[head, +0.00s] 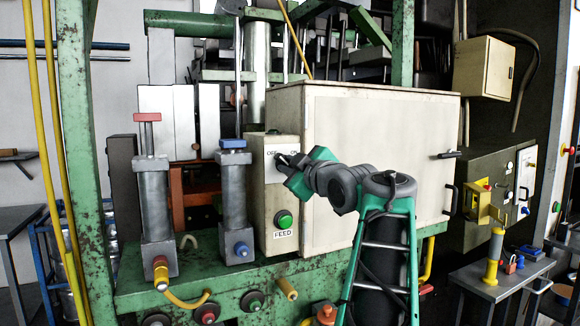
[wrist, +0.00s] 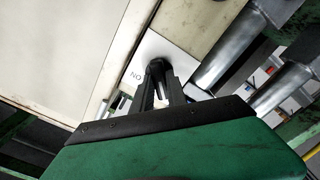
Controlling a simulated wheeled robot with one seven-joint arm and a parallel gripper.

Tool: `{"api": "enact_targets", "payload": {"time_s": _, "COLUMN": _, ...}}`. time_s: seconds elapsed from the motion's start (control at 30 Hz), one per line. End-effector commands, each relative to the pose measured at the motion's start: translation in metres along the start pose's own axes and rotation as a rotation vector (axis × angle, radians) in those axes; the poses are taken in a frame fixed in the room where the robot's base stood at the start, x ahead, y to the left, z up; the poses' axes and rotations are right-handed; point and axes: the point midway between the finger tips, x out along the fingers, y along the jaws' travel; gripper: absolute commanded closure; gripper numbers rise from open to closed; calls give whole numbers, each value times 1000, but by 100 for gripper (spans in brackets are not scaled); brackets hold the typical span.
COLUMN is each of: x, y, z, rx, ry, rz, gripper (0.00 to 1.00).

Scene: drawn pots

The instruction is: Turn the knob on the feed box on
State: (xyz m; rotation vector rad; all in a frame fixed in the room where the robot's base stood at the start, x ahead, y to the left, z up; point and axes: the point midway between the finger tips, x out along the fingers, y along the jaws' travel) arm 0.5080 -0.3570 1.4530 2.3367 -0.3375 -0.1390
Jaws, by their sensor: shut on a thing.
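The feed box (head: 272,208) is a narrow beige box with a green button (head: 284,220) and a FEED label below it. Its white switch plate (head: 270,163) is near the top, with OFF on the left and ON on the right. My gripper (head: 281,160) reaches in from the right and is shut on the knob at this plate. In the wrist view the dark fingers of my gripper (wrist: 158,80) close around the black knob (wrist: 157,66); ON reads upside down beside it. The fingers hide much of the knob, so I cannot tell its exact angle.
A large beige cabinet (head: 375,150) stands right beside the feed box. Two grey cylinders, one with a red top (head: 155,205) and one with a blue top (head: 235,205), stand to the left. Green frame posts (head: 85,160) bound the left side.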

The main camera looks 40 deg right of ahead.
Motion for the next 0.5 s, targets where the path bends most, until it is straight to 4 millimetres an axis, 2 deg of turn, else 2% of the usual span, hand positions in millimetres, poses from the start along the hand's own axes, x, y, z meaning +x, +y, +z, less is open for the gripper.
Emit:
{"api": "enact_targets", "payload": {"time_s": 0.27, "x": 0, "y": -1, "z": 1, "rx": 50, "ry": -1, "rz": -2, "gripper": 100}}
{"api": "enact_targets", "payload": {"time_s": 0.5, "x": 0, "y": 0, "z": 0, "rx": 190, "ry": 0, "rz": -2, "gripper": 100}}
